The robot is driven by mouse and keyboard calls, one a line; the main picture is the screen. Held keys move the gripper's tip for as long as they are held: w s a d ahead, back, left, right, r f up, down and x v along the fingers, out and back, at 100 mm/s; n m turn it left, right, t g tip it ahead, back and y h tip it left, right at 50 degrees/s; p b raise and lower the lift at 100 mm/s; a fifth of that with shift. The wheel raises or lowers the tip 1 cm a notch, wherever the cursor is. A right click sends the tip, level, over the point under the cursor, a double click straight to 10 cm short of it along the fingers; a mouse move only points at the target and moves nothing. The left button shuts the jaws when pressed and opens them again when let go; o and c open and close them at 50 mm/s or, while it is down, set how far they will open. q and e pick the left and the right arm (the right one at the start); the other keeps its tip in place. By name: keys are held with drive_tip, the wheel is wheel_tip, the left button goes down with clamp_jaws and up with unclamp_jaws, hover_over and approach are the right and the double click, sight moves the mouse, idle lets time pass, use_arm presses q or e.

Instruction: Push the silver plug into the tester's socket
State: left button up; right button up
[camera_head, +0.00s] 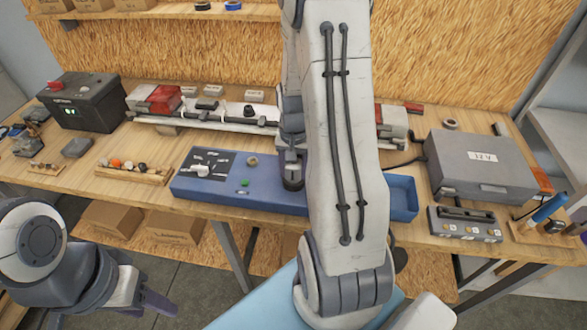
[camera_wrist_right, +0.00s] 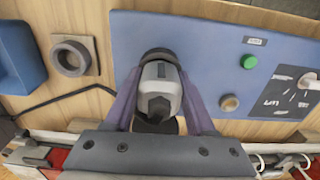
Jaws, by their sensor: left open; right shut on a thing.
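The tester is a blue panel (camera_head: 240,191) on the bench, with a green button and a round knob; it also shows in the right wrist view (camera_wrist_right: 205,45). My right gripper (camera_wrist_right: 160,92) is shut on the silver plug (camera_wrist_right: 161,74), its two purple fingers on either side. A dark round ring (camera_wrist_right: 158,54) shows at the plug's far end, over the panel's edge; I cannot tell whether it is the socket or how deep the plug sits. In the head view my right arm hides part of the tester. My left gripper (camera_head: 150,299) is open and empty, low in front of the bench.
A black round fitting on a square plate (camera_wrist_right: 72,57) sits on the wood beside the panel. A blue tray (camera_head: 402,196) lies right of my arm. A grey case (camera_head: 480,165), a black battery box (camera_head: 80,101) and a long light bar (camera_head: 225,122) stand on the bench.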

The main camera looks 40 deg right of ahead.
drive_tip(key=shift+f, duration=0.15)
drive_tip(key=o, duration=1.4)
drive_tip(key=shift+r+p, duration=3.2)
drive_tip(key=shift+r, duration=0.4)
